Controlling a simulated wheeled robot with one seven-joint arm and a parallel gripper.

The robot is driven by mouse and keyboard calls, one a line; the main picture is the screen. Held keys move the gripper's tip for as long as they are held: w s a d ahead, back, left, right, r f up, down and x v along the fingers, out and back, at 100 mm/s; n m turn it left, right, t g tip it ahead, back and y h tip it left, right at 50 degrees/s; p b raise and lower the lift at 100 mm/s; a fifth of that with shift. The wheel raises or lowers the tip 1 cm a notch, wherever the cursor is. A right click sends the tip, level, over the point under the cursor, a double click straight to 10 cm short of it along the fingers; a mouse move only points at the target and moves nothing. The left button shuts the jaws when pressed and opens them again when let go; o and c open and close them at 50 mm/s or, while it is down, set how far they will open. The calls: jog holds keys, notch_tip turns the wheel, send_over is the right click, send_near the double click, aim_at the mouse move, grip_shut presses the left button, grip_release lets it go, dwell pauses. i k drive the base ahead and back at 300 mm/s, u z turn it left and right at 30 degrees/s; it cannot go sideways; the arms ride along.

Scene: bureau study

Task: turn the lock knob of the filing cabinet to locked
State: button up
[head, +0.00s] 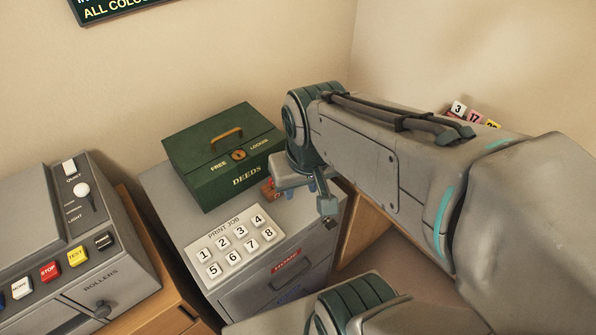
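The grey filing cabinet (225,298) stands in the middle of the head view, its front facing right and toward me. A red label (287,259) reading HOME is on its upper drawer. My gripper (326,206) points down at the top right corner of the cabinet front. One finger shows clearly; the other is not plain, so I cannot tell its opening. No lock knob of the cabinet shows clearly; the area by the fingertip is partly covered by my gripper. A green DEEDS box (222,160) on the cabinet top has its own small knob between FREE and LOCKED.
A PRINT JOB keypad (235,246) lies on the cabinet top. A grey machine (75,245) with coloured buttons stands on a wooden unit at left. Numbered coloured cards (475,117) show behind my arm. A small reddish item (269,189) sits beside the green box.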

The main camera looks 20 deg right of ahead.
aim_at(330, 225)
jog(key=k, duration=1)
jog(key=u, duration=1.2)
jog(key=i, duration=1)
jog(key=z, duration=1.85)
